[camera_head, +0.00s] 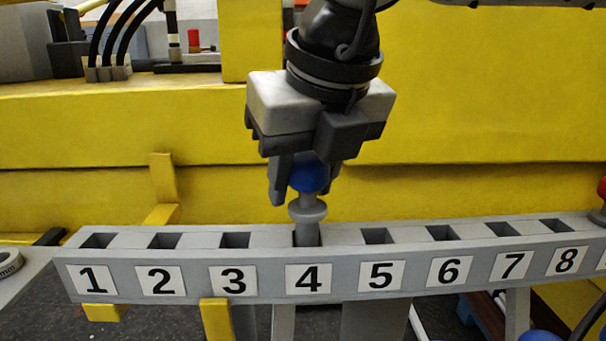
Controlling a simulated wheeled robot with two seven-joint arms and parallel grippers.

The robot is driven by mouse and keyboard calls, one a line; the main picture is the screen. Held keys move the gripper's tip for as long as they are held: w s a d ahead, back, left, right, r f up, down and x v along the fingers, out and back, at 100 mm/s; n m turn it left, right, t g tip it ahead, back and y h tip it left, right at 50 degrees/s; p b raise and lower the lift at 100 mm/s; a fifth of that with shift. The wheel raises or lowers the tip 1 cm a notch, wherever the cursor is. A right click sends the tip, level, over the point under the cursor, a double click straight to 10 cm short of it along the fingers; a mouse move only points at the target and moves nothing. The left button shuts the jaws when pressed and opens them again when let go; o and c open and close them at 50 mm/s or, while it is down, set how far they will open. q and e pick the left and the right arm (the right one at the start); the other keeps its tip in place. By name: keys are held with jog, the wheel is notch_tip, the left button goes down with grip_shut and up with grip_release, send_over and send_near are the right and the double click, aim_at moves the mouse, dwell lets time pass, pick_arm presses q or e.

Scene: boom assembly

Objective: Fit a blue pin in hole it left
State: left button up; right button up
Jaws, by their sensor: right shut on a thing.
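A grey rack (200,262) with numbered square holes runs across the front of the view. A pin with a blue ball head (308,177) and a grey collar and shaft (307,212) stands upright at hole 4, its lower end inside the hole. My right gripper (305,185) comes down from above and is shut on the blue pin at its head. Holes 1, 2, 3, 5, 6, 7 and 8 look empty. My left gripper is not in view.
Yellow boom beams (450,110) stand close behind the rack. A red-headed pin (602,190) stands at the rack's far right. Another blue ball (540,336) shows below the rack at the lower right. Black hoses (118,35) are at the upper left.

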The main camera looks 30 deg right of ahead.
jog(key=shift+f+b, duration=1.35)
jog(key=shift+b, duration=0.05)
jog(key=o, duration=1.2)
jog(key=shift+r, duration=0.1)
jog(key=p+v, duration=0.1)
jog(key=v, duration=1.4)
jog(key=shift+s+r, duration=0.1)
jog(key=shift+r, duration=0.25)
